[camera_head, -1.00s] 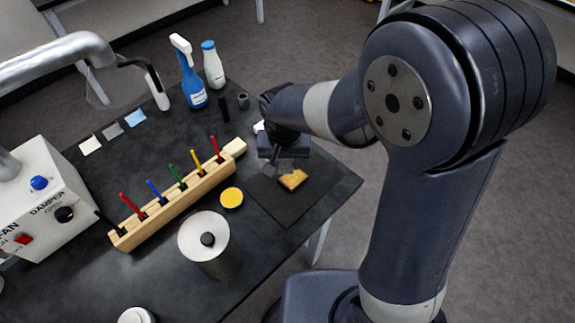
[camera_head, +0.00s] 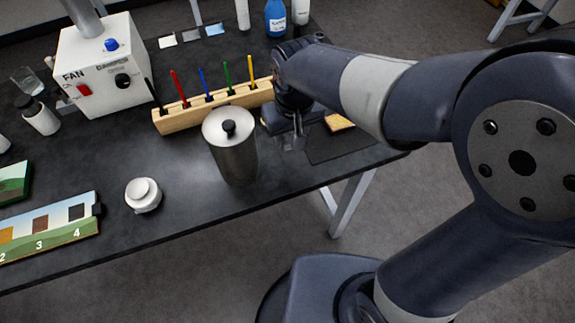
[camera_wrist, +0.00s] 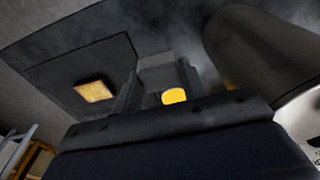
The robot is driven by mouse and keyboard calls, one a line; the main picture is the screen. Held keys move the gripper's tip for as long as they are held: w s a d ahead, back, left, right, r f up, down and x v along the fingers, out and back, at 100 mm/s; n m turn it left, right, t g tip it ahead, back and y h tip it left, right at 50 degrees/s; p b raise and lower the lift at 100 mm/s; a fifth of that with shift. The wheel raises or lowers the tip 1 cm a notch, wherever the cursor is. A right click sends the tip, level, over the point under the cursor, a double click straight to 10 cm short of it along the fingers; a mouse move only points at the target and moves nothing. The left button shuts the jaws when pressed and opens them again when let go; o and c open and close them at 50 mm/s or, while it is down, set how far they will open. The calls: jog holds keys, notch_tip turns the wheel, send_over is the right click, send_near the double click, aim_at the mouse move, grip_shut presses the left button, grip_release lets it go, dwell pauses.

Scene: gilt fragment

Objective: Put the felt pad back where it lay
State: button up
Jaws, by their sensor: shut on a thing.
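My gripper (camera_head: 291,143) hangs over the dark table, behind and right of the steel canister. In the wrist view my gripper (camera_wrist: 158,88) is shut on a small grey block-like piece (camera_wrist: 157,68), which looks like the felt pad. Its underside, and whether it touches anything below, cannot be told. In the head view the fingers are small and the held piece is unclear. A golden fragment (camera_wrist: 95,92) lies on a dark square mat (camera_wrist: 60,65), left of the fingers in the wrist view. The mat also shows in the head view (camera_head: 345,146), partly hidden by my arm.
The steel canister (camera_head: 234,155) stands close to my gripper. A wooden rack (camera_head: 190,117) holds upright coloured tools. A yellow disc (camera_wrist: 173,96) shows between the fingers. A white jar (camera_head: 143,195), numbered board (camera_head: 50,235) and fan box (camera_head: 105,70) stand left. Small cards (camera_head: 190,34) lie behind.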

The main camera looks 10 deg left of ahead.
aim_at(290, 162)
notch_tip(290, 162, down, 8)
jog(key=shift+w+r, duration=0.1)
dwell(0.4)
jog(key=shift+f, duration=0.2)
jog(key=o, duration=0.9)
jog(key=shift+r, duration=0.1)
jog(key=r, duration=0.4)
jog(key=s+r, duration=0.1)
jog(key=r, duration=0.7)
jog(key=shift+s+d, duration=0.15)
jog(key=shift+d, duration=0.2)
jog(key=shift+f, duration=0.1)
